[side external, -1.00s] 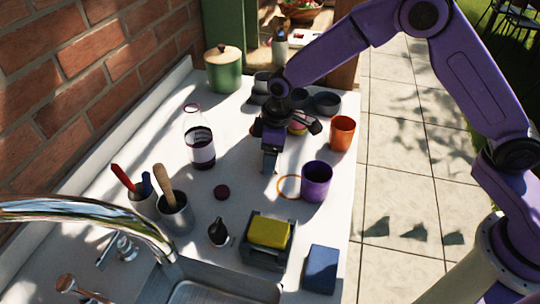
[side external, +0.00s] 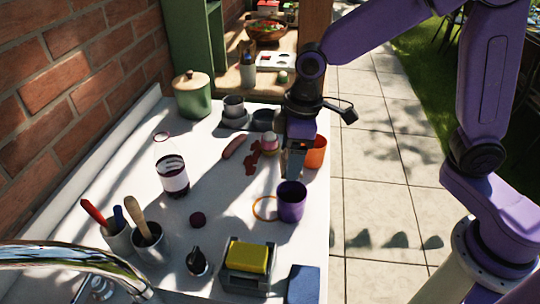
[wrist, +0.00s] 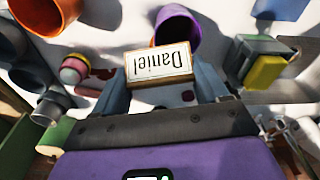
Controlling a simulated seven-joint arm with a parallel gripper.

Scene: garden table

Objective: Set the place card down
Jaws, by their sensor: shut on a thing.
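The place card (wrist: 160,64) is a small pale block with a wooden edge and the name "Daniel", which reads upside down in the wrist view. My gripper (wrist: 161,78) is shut on it, with a finger at each side. In the side view my gripper (side external: 293,168) points down over the counter, just behind the purple cup (side external: 291,204) and in front of the orange cup (side external: 316,156). I cannot make out the card there, nor whether it touches the counter.
An orange ring (side external: 257,214) lies left of the purple cup. An egg-like thing in a cup (side external: 268,144), a sausage shape (side external: 234,147) and red patches (side external: 252,161) are behind. A bottle (side external: 172,174) stands left. A sponge holder (side external: 246,281) is in front.

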